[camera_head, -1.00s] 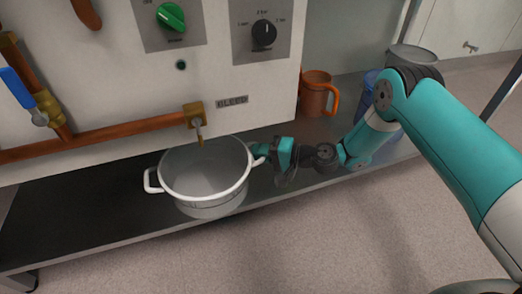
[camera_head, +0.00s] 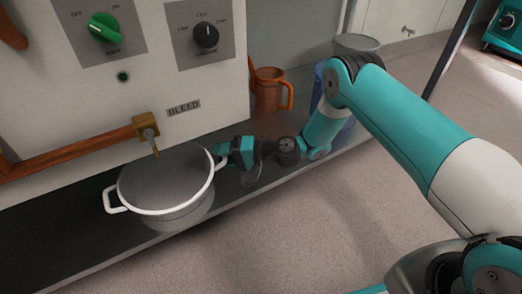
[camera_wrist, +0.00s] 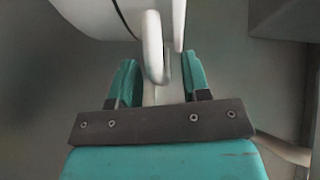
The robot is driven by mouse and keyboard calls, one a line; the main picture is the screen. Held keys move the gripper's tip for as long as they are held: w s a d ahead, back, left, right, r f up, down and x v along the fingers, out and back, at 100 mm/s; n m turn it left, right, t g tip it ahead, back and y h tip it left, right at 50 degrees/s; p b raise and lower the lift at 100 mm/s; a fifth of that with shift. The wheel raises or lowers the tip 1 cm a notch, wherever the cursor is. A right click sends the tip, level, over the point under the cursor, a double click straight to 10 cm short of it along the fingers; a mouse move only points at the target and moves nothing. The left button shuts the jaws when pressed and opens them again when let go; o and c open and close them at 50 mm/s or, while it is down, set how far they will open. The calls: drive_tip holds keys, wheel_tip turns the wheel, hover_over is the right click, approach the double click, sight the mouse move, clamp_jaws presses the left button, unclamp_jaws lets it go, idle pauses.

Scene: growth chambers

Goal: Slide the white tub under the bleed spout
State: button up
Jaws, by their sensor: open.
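The white tub (camera_head: 165,215), a round pot with two side handles, stands upright on the dark shelf below the panel. The brass bleed spout (camera_head: 146,128) points down beside the BLEED label (camera_head: 184,107). In the head view its tip overlaps the tub's back rim and inside; I cannot tell the exact depth. My gripper (camera_head: 222,153) is at the tub's right handle. In the wrist view the open fingers (camera_wrist: 158,70) lie on either side of the white handle (camera_wrist: 153,50), with gaps showing. The tub's wall (camera_wrist: 90,14) is just ahead of them.
An orange-brown mug (camera_head: 268,90), a blue container (camera_head: 318,85) and a grey pot (camera_head: 357,43) stand to the right on the shelf (camera_head: 60,235). A copper pipe (camera_head: 75,152) runs along the panel behind the tub. The shelf left of the tub is clear.

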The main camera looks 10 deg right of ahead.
drive_tip(key=p+v, duration=0.8)
drive_tip(key=v, duration=0.9)
drive_tip(key=shift+w, duration=0.1)
drive_tip(key=s+a+r+n+g+h+p, duration=0.2)
drive_tip(key=r, duration=0.7)
drive_tip(key=s+a+r+n+g+h+p, duration=0.1)
drive_tip(key=a+r+n+g+p, duration=0.15)
drive_tip(key=r, duration=0.55)
drive_tip(key=s+a+r+n+g+h+p, duration=0.1)
drive_tip(key=s+a+r+n+h+p, duration=0.1)
drive_tip(key=r, duration=0.7)
drive_tip(key=s+d+r+n+h+p, duration=0.35)
drive_tip(key=s+r+h+p, duration=0.25)
drive_tip(key=s+r, duration=1.4)
wheel_tip(320, 180, up, 37)
drive_tip(key=d+m+p, duration=0.1)
drive_tip(key=p, duration=3.7)
drive_tip(key=shift+s+t, duration=0.35)
